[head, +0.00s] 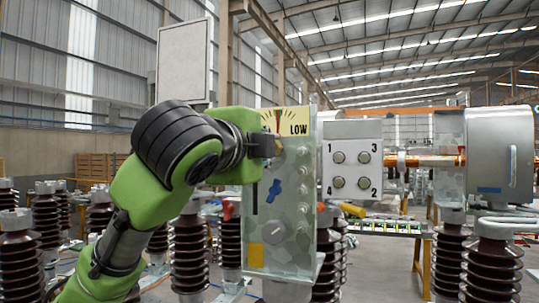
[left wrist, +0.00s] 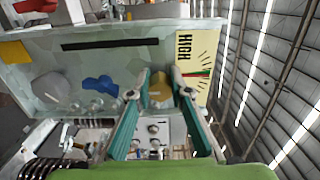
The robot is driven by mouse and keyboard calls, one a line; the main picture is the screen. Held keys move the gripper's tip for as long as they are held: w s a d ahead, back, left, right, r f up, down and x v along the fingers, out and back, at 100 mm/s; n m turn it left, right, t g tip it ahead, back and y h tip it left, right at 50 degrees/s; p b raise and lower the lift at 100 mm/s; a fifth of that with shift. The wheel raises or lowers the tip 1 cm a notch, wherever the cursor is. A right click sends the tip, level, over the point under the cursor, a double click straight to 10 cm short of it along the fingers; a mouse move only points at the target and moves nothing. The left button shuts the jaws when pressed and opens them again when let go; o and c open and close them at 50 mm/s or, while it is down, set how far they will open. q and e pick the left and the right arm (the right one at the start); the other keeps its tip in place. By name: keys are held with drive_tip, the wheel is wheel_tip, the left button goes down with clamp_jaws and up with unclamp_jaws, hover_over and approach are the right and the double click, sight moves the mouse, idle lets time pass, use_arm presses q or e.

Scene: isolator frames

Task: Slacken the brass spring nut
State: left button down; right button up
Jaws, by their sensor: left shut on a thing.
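The brass spring nut (left wrist: 160,88) shows between my left gripper's fingers in the left wrist view, on the face of a pale metal panel (head: 292,262). My left gripper (head: 268,147) reaches it from the left, near the panel's top, and is shut on it. The gripper hides most of the nut in the head view. Above the nut is a yellow scale plate (head: 288,121) with a pointer; LOW is readable there, and HIGH shows in the left wrist view. My right gripper is not in view.
Below on the panel are a blue knob (head: 274,190), a round grey knob (head: 273,232) and a dark vertical slot (head: 255,198). A grey box (head: 352,158) with numbered bolts is to the right. Several brown ribbed insulators (head: 22,255) stand around.

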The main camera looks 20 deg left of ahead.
use_arm(q)
drive_tip(key=n+b, duration=0.1)
drive_tip(key=n, duration=0.2)
drive_tip(key=shift+f+n+b, duration=0.3)
drive_tip(key=shift+n+b, duration=0.05)
drive_tip(key=shift+n, duration=0.05)
drive_tip(key=n+b, duration=0.2)
drive_tip(key=n, duration=0.1)
drive_tip(key=shift+d+f+n, duration=0.1)
drive_tip(key=shift+n, duration=0.2)
drive_tip(key=shift+n+b, duration=1.1)
drive_tip(key=shift+n, duration=1.4)
drive_tip(key=c, duration=1.9)
unclamp_jaws()
drive_tip(key=shift+o, duration=0.3)
